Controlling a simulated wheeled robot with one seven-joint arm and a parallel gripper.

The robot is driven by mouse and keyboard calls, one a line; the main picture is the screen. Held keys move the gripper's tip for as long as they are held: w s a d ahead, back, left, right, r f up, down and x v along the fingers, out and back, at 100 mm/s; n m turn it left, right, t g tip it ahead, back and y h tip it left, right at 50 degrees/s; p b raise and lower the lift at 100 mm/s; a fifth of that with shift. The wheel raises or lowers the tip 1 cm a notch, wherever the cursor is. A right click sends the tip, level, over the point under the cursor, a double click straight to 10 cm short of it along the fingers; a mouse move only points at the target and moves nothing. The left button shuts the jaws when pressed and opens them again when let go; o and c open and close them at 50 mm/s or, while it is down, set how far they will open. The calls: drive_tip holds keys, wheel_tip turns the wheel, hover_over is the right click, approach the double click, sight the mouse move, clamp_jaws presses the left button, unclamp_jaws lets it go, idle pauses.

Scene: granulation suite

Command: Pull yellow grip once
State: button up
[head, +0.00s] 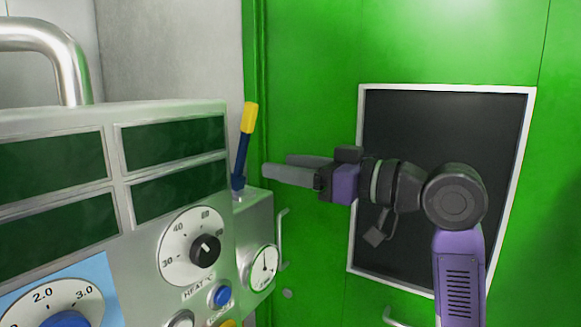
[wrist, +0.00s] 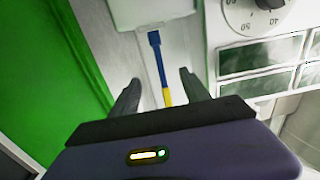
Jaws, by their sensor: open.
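The yellow grip (head: 249,118) tops a blue lever (head: 240,160) that stands up, leaning slightly right, from the side of a grey control machine. In the wrist view the yellow grip (wrist: 167,97) and the blue lever (wrist: 158,60) show between the two fingers, nearer the right one. My gripper (head: 264,167) is open and empty. In the head view its fingertips point left, just right of the lever and lower than the grip. No contact with the lever shows.
The machine's panel holds dark green displays (head: 174,144), a HEAT dial (head: 204,250), a round gauge (head: 263,267) and a blue button (head: 221,295). A thin handle (head: 283,238) is below my fingers. A green door with a dark window (head: 420,120) stands behind my arm.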

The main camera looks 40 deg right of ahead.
drive_tip(key=shift+s, duration=0.1)
drive_tip(key=v, duration=0.9)
drive_tip(key=shift+r, duration=0.1)
idle(0.5)
